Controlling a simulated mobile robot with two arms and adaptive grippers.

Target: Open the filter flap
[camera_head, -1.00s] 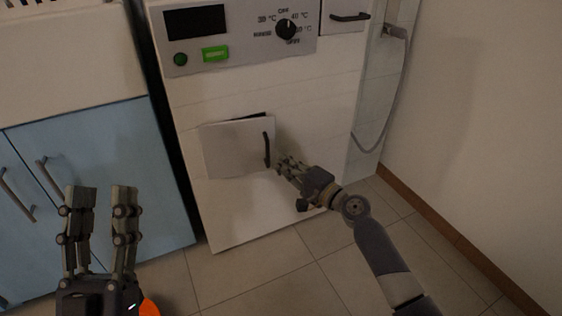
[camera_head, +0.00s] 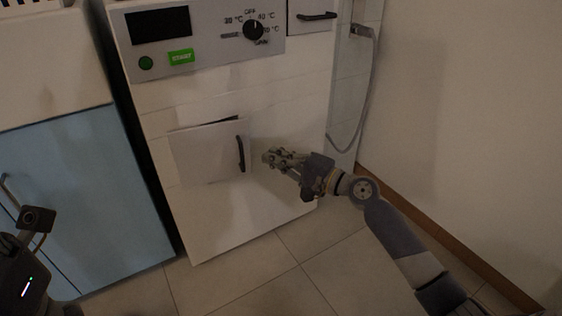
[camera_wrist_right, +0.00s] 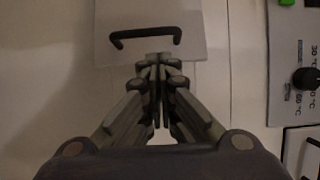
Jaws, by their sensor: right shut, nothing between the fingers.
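The filter flap (camera_head: 203,157) is a white square panel low on the white machine's front, with a black bar handle (camera_head: 241,153) near its right edge. A dark gap shows along its top edge, so it stands slightly ajar. My right gripper (camera_head: 268,157) is shut and empty, just right of the handle and apart from it in the head view. In the right wrist view, the handle (camera_wrist_right: 145,36) lies just beyond my shut fingertips (camera_wrist_right: 153,60), against the flap (camera_wrist_right: 110,15). At lower left only my left wrist part shows; its fingers are hidden.
The machine has a control panel with a black display (camera_head: 158,25), a green button (camera_head: 181,57) and a black knob (camera_head: 253,29). A blue cabinet (camera_head: 95,190) stands left. A wall (camera_head: 470,130) and a hanging hose (camera_head: 369,90) are at right. Tiled floor (camera_head: 255,280) is free in front.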

